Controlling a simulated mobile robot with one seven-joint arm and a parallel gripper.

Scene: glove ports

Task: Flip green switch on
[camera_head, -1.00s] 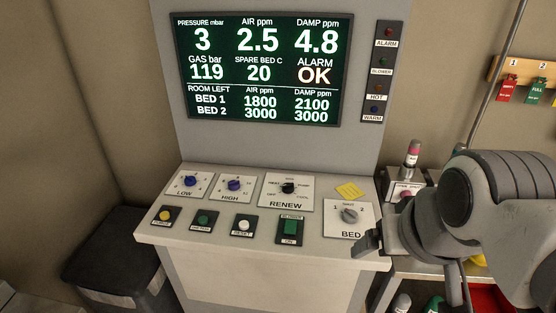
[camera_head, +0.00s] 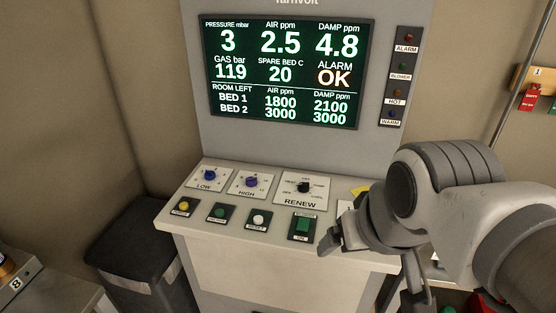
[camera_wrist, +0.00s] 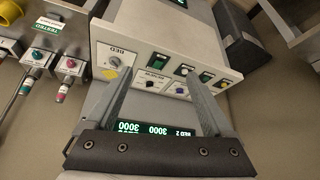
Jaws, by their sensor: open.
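The green switch (camera_head: 301,227) is a square green rocker on a dark plate with a label reading ON below it. It sits at the right of the front row on the console's sloping panel. In the wrist view the panel appears upside down, and the green switch (camera_wrist: 159,60) shows between the two finger ends. My gripper (camera_head: 370,268) is at the panel's front right, to the right of the switch and apart from it. In the wrist view my gripper (camera_wrist: 156,77) is wide open and empty.
The console (camera_head: 240,245) also carries yellow, dark green and white buttons, LOW and HIGH knobs, and a RENEW dial (camera_head: 303,187). My arm hides most of the BED knob (camera_wrist: 114,62). A screen (camera_head: 285,72) rises behind. A black bin (camera_head: 135,250) stands left.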

